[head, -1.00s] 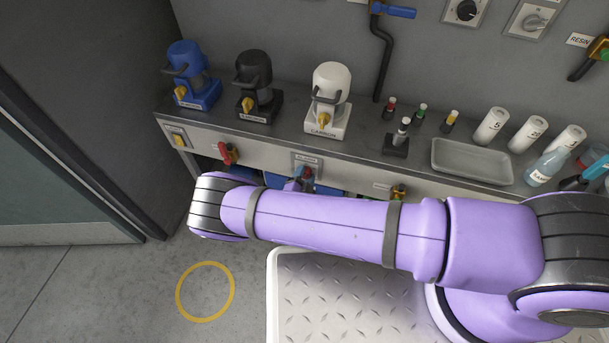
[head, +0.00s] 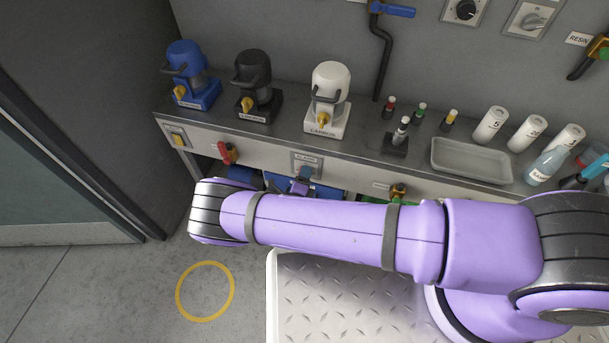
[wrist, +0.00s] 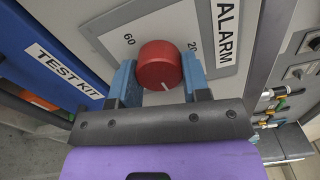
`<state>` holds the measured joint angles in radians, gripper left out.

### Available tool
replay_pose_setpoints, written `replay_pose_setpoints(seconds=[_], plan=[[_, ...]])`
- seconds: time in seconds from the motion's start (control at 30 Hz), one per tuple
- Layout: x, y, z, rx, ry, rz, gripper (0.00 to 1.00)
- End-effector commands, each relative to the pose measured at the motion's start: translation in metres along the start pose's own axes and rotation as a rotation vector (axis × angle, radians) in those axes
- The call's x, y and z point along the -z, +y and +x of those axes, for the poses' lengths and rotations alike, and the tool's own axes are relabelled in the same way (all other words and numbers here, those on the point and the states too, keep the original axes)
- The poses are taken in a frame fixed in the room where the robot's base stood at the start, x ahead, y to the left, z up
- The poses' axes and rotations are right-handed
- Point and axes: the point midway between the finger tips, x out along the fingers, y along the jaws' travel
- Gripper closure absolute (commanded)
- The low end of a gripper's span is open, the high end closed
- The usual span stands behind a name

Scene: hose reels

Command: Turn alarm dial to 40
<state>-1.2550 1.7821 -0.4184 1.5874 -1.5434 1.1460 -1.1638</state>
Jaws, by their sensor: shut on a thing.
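The red alarm dial (wrist: 160,66) sits on a pale plate marked ALARM (wrist: 226,30), with 60 at the left and 20 at the right in the wrist view. A white pointer line on its face runs toward the lower edge of the dial, on my gripper's side. No 40 mark is readable. My gripper (wrist: 159,77) has its blue fingers on either side of the dial, shut on it. In the head view the alarm plate (head: 306,159) shows on the bench front, with my gripper (head: 303,180) before it; my fingers hide the dial there.
A blue TEST KIT box (wrist: 62,62) is close beside the dial in the wrist view. Three pump-like units, including a white one (head: 329,98), stand on the bench above.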

Motion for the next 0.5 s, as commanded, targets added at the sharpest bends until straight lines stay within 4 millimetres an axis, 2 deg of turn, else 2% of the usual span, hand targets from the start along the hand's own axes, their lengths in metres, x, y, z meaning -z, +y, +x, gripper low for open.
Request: replay_pose_setpoints(seconds=[0.5], plan=[[0.0005, 0.0024, -0.0004, -0.002, 0.001, 0.429, 0.8]])
